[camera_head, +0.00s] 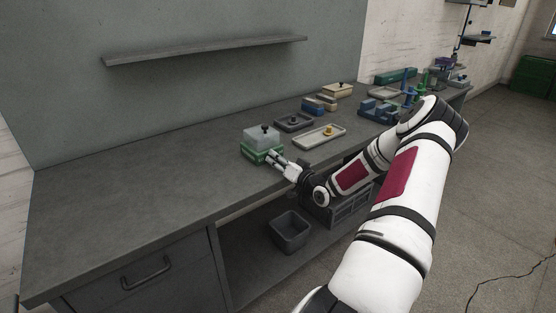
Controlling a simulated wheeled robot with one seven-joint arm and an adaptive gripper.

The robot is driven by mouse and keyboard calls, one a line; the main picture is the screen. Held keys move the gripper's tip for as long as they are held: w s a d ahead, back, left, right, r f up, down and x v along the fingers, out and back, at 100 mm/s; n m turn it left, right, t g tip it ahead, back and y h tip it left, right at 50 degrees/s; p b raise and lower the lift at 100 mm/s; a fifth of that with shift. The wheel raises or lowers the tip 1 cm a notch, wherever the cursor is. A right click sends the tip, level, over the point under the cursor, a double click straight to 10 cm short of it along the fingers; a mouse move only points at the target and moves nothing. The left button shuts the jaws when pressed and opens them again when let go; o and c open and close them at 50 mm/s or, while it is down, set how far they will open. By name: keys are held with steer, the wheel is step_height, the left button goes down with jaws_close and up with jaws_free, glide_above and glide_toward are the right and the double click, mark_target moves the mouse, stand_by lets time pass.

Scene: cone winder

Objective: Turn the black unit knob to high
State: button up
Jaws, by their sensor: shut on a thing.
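A small unit with a green base (249,153) and a pale grey top (258,139) stands near the front edge of the workbench. A small black piece (264,128) shows on its top. My gripper (272,157) reaches in from the right, low at the unit's front right side. Its fingers are shut on a small part there, which looks like the unit's knob. The fingers hide this part, so its colour and setting cannot be read.
A dark tray (283,127) and a cream tray (310,140) lie right of the unit, with blue and tan blocks (326,103) behind. A wall shelf (200,50) hangs above. A grey bin (290,233) stands below. The bench's left part is clear.

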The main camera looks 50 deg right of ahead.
steer(key=o, duration=1.2)
steer(key=shift+c, duration=0.2)
